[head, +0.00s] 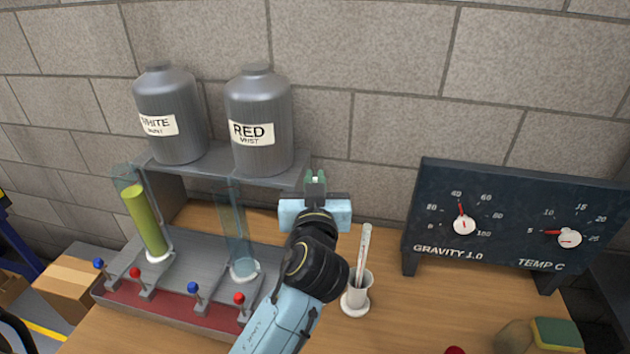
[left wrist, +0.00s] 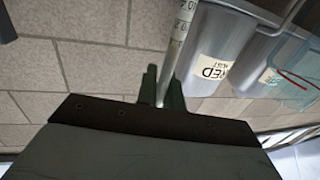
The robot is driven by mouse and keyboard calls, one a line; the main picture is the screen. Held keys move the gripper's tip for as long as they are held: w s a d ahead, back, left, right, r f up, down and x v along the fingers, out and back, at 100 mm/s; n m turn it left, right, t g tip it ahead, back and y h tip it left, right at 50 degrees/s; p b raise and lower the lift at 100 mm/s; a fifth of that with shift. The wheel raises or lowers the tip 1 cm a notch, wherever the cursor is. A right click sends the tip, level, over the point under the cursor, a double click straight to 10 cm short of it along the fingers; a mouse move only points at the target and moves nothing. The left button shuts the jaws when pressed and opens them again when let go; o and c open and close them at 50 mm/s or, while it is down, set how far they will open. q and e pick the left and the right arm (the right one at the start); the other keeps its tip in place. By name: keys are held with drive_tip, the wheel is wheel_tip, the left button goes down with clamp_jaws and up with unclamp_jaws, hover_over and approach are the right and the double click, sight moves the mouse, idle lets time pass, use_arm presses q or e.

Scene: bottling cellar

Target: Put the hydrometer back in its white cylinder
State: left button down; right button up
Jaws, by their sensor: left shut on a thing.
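My left gripper (head: 316,186) is raised in front of the wall, right of the RED tank. In the left wrist view its fingers (left wrist: 162,88) are shut on the hydrometer (left wrist: 181,35), a slim pale rod with scale figures. In the head view, most of the hydrometer is hidden by the gripper and arm. A white cylinder (head: 355,303) on a round foot stands on the bench, below and right of the gripper and apart from it. A thin pale rod with a reddish line (head: 363,252), like a thermometer, leans in it. My right gripper is not in view.
Left is a rack with a glass tube of yellow-green liquid (head: 145,222), a clear glass tube (head: 234,230) and several coloured levers. WHITE (head: 168,115) and RED (head: 258,120) tanks stand on its shelf. A dial board (head: 515,220) and a sponge (head: 556,333) are right.

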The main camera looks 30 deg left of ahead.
use_arm(q)
drive_tip(key=shift+f, duration=0.1)
wheel_tip(320, 180, down, 5)
drive_tip(key=b, duration=0.5)
idle(0.7)
drive_tip(key=c, duration=1.5)
unclamp_jaws()
drive_tip(key=shift+o, duration=0.2)
drive_tip(key=shift+d, duration=0.1)
